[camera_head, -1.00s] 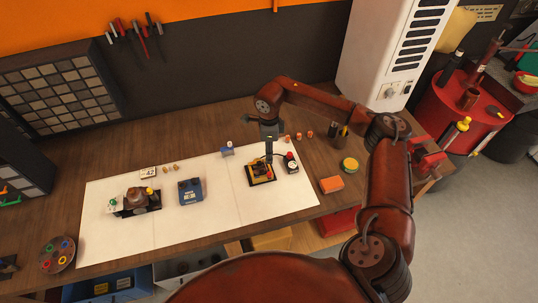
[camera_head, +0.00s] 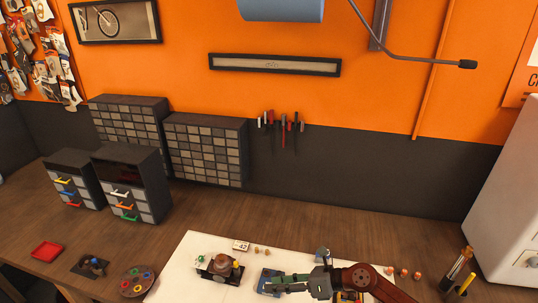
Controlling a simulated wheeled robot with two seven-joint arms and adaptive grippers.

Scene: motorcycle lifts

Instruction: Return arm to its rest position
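My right arm (camera_head: 370,280) is dark red and comes in at the bottom right of the head view. Its grey-green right gripper (camera_head: 284,284) points left above the white sheet (camera_head: 180,280) on the workbench. It is close to a blue device (camera_head: 266,277), which it partly covers; whether they touch is unclear. I cannot tell how far its fingers are apart. A yellow and black piece (camera_head: 347,297) shows only partly beneath the arm. My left gripper is not in view.
On the sheet stand a brown round part on a dark base (camera_head: 219,266) and a "42" card (camera_head: 241,246). Small orange pieces (camera_head: 404,272) and a tool holder (camera_head: 458,271) stand to the right. Drawer cabinets (camera_head: 135,185) stand at the back left. The bench's back strip is clear.

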